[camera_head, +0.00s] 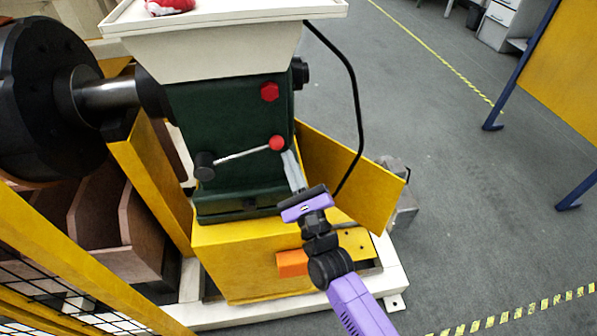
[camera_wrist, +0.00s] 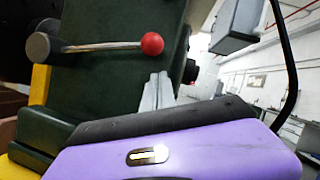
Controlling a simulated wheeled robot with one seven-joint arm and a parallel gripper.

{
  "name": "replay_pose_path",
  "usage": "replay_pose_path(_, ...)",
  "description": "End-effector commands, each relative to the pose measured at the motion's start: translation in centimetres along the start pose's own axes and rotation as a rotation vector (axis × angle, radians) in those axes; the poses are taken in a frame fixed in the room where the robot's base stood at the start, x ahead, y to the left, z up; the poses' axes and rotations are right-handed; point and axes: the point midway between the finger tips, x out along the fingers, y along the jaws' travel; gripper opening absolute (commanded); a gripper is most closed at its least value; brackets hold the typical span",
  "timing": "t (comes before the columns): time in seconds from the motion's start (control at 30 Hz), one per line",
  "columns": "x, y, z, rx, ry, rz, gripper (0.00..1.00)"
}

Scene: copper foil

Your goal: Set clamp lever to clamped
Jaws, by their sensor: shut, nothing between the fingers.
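The clamp lever (camera_head: 243,153) is a thin metal rod with a red ball knob (camera_head: 277,143) at its right end and a dark round hub (camera_head: 204,166) at its left end. It is mounted on the front of a dark green machine housing (camera_head: 225,115) and points right, tilted slightly up. The lever also shows in the wrist view (camera_wrist: 100,47), with its red ball (camera_wrist: 152,44). My gripper (camera_head: 288,156) is shut and empty. Its grey fingertips are just below and right of the red ball; the wrist view shows the fingers (camera_wrist: 160,88) below the ball. I cannot tell whether they touch it.
A red hexagonal knob (camera_head: 269,92) sits higher on the housing. A white tray (camera_head: 225,28) tops the machine. A yellow plate (camera_head: 350,178) and a black cable (camera_head: 355,95) are at the right. A black cylinder on a metal shaft (camera_head: 108,93) is at the left. Open floor lies right.

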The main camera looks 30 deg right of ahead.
Motion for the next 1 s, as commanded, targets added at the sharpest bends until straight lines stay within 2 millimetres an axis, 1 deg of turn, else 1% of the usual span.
replay_pose_path(0.03,0.3,-0.2,1.0,0.001,-0.001,-0.001,0.00)
replay_pose_path(0.2,0.5,-0.1,1.8,0.000,0.001,-0.001,0.00)
replay_pose_path(0.73,0.5,-0.1,2.1,-0.007,-0.001,0.003,0.00)
replay_pose_path(1.0,1.3,-0.6,3.6,-0.079,-0.005,0.036,0.00)
